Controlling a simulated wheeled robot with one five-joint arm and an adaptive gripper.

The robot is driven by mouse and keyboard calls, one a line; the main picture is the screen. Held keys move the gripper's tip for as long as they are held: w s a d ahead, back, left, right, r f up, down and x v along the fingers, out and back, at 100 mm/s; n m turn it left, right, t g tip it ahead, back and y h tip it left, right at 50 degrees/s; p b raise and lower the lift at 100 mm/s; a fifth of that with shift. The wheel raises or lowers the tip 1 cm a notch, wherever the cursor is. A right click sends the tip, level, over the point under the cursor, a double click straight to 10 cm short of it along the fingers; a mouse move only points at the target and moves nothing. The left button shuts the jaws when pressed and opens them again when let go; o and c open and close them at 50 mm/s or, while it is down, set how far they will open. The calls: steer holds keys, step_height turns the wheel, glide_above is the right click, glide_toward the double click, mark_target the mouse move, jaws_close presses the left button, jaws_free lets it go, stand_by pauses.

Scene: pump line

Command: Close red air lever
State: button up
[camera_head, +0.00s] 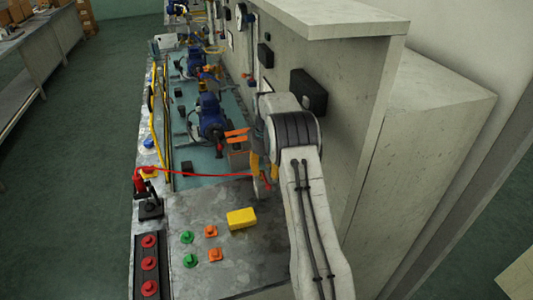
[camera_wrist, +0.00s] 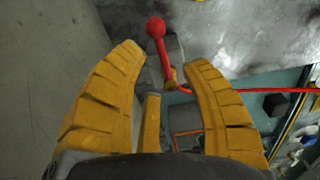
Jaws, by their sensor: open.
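The red air lever (camera_wrist: 157,32) has a round red knob and a short red stem in the wrist view. Its stem runs down to a brass-coloured fitting on a grey block, where a thin red hose joins. My gripper (camera_wrist: 165,58) is open, with its yellow fingers spread to the left and right of the lever's lower stem and fitting. The knob lies just beyond the fingertips, and I see no contact. In the head view my gripper (camera_head: 264,170) is beside the wall at the bench, and my arm and fingers hide most of the lever there.
The red hose (camera_head: 205,174) runs left across the bench to a red-and-black fitting (camera_head: 148,195). A yellow block (camera_head: 241,218), green and orange knobs and red buttons (camera_head: 149,263) sit in front. Blue pumps (camera_head: 211,115) stand behind. The cabinet wall (camera_head: 345,130) is close on the right.

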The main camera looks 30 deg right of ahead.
step_height(320, 180, up, 9)
stand_by(0.4)
stand_by(0.4)
